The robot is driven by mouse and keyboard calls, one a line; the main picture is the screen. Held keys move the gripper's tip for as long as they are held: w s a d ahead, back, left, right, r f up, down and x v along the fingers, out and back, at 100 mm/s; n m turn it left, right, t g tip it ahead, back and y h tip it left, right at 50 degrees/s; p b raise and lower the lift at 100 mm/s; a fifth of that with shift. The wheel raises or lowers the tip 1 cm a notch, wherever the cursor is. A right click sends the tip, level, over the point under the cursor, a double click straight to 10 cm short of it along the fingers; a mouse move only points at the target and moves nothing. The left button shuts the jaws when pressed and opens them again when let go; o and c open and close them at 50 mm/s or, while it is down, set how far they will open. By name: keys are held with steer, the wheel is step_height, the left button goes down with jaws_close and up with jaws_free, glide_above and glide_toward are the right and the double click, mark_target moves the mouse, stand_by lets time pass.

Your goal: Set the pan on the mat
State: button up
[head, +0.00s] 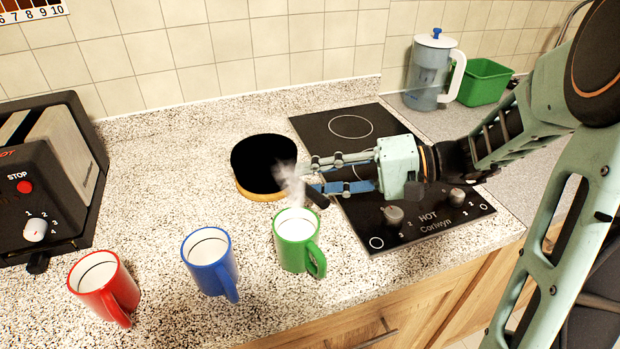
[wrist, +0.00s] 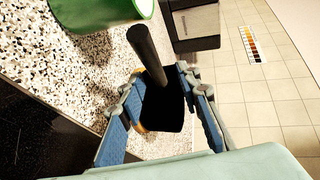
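The black pan (head: 264,158) sits over the round tan mat (head: 250,193) on the speckled counter. It hides most of the mat, whose rim shows along the near left edge. The pan's dark handle (head: 317,197) points toward the green mug. My gripper (head: 313,176) is just right of the pan, near the handle. In the wrist view, my gripper (wrist: 155,80) has its blue fingers spread wide, with the pan (wrist: 163,112) showing in the gap and the handle (wrist: 147,55) beyond the fingertips. No finger visibly pinches the handle.
A steaming green mug (head: 297,241) stands close in front of the handle. A blue mug (head: 209,262) and a red mug (head: 103,287) stand farther left. A black hob (head: 345,128) lies right, beneath my arm. A toaster (head: 50,170), a jug (head: 428,75) and a green tub (head: 484,82) stand around.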

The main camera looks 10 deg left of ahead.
steer(key=v, duration=1.1)
steer(key=shift+p, duration=0.3)
